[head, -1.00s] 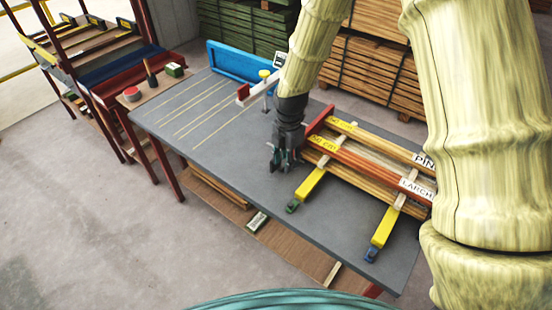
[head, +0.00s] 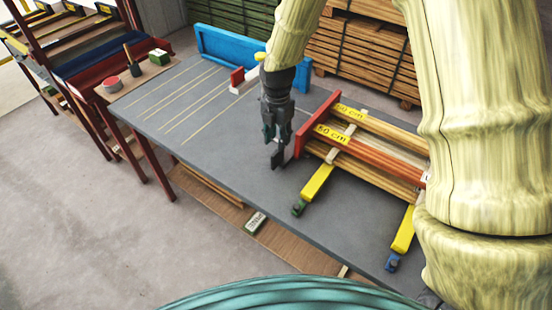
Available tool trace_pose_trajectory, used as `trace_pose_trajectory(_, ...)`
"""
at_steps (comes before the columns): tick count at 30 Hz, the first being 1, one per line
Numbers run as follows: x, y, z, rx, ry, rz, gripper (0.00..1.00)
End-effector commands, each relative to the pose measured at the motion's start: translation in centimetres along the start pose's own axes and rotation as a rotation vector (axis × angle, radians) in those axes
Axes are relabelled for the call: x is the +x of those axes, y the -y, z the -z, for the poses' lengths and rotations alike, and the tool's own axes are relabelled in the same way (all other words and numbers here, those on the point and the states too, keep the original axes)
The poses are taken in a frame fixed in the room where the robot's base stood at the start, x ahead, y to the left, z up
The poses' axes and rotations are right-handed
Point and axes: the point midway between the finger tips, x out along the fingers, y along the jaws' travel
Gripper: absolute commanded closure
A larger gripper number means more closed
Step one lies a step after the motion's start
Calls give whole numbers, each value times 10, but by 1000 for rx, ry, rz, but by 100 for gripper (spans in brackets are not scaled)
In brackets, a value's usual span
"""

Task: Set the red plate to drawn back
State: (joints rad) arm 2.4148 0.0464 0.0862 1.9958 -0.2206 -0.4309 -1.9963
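The red plate (head: 321,122) stands upright on the grey table, across the left ends of the boards (head: 372,160). My gripper (head: 279,165) points down just left of the plate's near end, low over the table top. A narrow gap seems to lie between gripper and plate; I cannot tell whether they touch. The fingers show nearly edge-on, so their opening is unclear, and I see nothing held in them. A smaller red piece (head: 237,76) sits at the end of a white bar behind my gripper, partly hidden by my arm.
Yellow-topped bars with a green end (head: 298,209) and a blue end (head: 391,262) reach toward the table's front edge. The grey table (head: 190,110) is clear left of my gripper. My arm hides the right side.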

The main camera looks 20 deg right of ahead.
Motion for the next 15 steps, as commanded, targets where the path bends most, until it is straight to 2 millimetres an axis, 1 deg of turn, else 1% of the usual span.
trace_pose_trajectory(15,59,0,1,-2,-2,3,66)
